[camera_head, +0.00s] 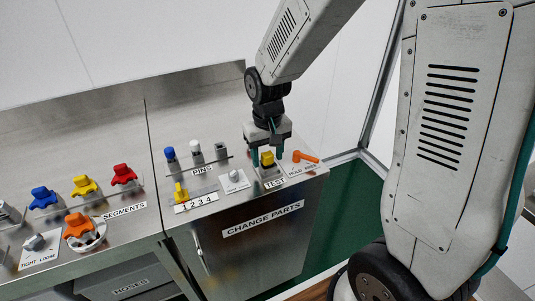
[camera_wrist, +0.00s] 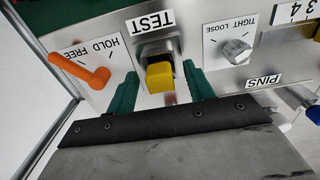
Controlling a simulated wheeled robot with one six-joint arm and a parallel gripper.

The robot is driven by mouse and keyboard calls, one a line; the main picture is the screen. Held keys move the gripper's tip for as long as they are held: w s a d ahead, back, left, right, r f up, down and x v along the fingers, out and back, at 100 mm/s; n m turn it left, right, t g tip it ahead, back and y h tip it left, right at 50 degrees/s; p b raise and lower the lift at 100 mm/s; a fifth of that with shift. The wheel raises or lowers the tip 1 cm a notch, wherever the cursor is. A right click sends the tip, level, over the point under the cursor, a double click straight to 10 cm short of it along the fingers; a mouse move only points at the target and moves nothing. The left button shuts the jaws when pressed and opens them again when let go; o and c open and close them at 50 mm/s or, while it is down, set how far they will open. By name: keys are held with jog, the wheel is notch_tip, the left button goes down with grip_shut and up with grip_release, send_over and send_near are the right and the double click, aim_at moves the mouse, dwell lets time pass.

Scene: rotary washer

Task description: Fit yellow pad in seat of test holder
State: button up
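The yellow pad (camera_head: 267,158) is at the test holder (camera_head: 271,174), behind the TEST label. In the wrist view the yellow pad (camera_wrist: 160,78) is a block with a darker lower face, in front of the holder's metal block (camera_wrist: 158,46). I cannot tell whether the pad is fully down in its seat. My gripper (camera_head: 267,150) is just over the holder, with its teal fingers on either side of the pad. In the wrist view my gripper (camera_wrist: 160,71) is open, with a visible gap between each finger and the pad.
An orange HOLD/FREE lever (camera_head: 304,157) stands close right of the holder. A TIGHT/LOOSE knob (camera_wrist: 236,51) is on its other side. Several pins (camera_head: 195,150), a yellow selector (camera_head: 180,193) and coloured segments (camera_head: 85,186) stand farther left on the steel bench (camera_head: 145,215).

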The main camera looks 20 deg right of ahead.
notch_tip(320, 180, up, 8)
jog(key=shift+f, duration=0.1)
jog(key=s+d+r, duration=0.1)
jog(key=s+r, duration=0.2)
jog(key=s, duration=0.4)
jog(key=s+d+r+t, duration=0.1)
jog(key=s+r, duration=0.2)
jog(key=s, duration=0.4)
jog(key=s+d+r, duration=0.1)
jog(key=s+r, duration=0.3)
jog(key=s, duration=0.4)
